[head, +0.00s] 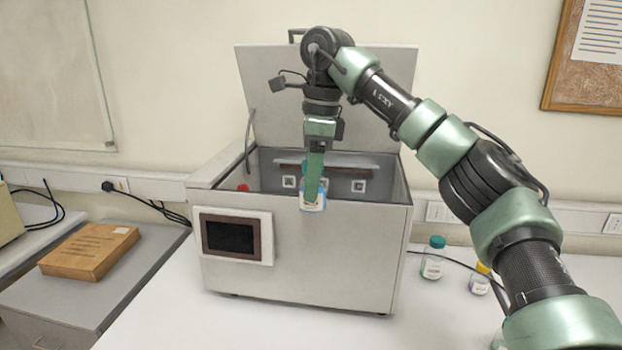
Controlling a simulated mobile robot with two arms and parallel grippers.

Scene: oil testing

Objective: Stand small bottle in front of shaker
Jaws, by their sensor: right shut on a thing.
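The shaker (330,262) is a large white box on the table with its lid raised and a dark screen on its front. My right gripper (313,190) points down at the shaker's opening and is shut on a small bottle (313,206) with a pale label. The bottle looks upright and overlaps the shaker's front rim in the head view. I cannot tell whether it is above the rim or just in front of it. The fingers hide much of the bottle. My left gripper is not in view.
A bottle with a teal cap (433,260) and one with a yellow cap (480,280) stand right of the shaker, near a black cable. My right arm hides part of the right side. The white table (250,325) is clear before the shaker.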

